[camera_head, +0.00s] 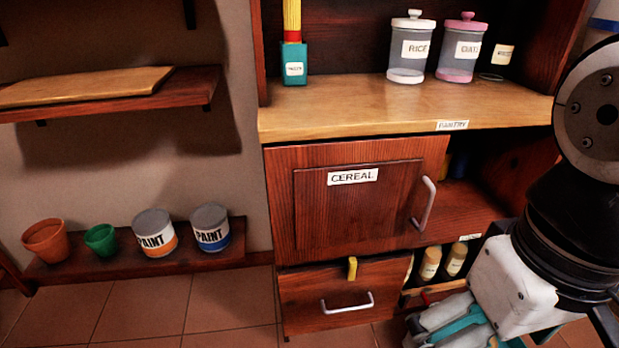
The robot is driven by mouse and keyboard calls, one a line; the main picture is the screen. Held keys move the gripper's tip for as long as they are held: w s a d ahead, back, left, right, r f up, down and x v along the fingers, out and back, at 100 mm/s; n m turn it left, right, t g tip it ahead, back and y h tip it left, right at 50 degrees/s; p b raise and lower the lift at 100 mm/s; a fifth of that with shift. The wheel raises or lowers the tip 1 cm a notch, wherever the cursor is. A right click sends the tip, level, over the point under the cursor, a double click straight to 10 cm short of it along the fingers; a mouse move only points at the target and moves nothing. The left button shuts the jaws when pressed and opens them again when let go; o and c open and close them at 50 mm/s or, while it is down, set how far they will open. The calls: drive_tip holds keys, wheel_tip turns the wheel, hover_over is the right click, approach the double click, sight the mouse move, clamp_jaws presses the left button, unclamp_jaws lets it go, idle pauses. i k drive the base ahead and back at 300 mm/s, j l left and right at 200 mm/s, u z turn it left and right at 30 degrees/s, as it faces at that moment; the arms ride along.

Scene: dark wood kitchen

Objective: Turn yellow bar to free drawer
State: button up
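The yellow bar (352,269) is a small upright block at the top edge of the lower drawer front. It overlaps the seam between the drawer (305,291) and the cabinet door above. The drawer is reddish wood with a silver handle (347,303) and looks closed. My gripper (432,322) is low at the right, grey and teal, to the right of and below the yellow bar and apart from it. Its fingertips are not clear, so I cannot tell whether it is open or shut.
The door labelled CEREAL (353,215) is above the drawer, with a silver handle (424,204) sticking out. Two bottles (431,263) stand on an open shelf right of the drawer. Paint cans (155,233) and pots (46,240) stand on a low shelf at left. Floor before the drawer's left looks clear.

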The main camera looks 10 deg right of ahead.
sight(351, 272)
drive_tip(key=j+z, duration=0.5)
drive_tip(key=j, duration=0.55)
drive_tip(key=k+l, duration=0.2)
drive_tip(key=k, duration=0.15)
drive_tip(key=k+l, duration=0.25)
drive_tip(key=l+z, duration=0.25)
drive_tip(key=l, duration=0.2)
drive_tip(key=l+z, duration=0.3)
drive_tip(key=i+l, duration=0.05)
drive_tip(key=l, duration=0.05)
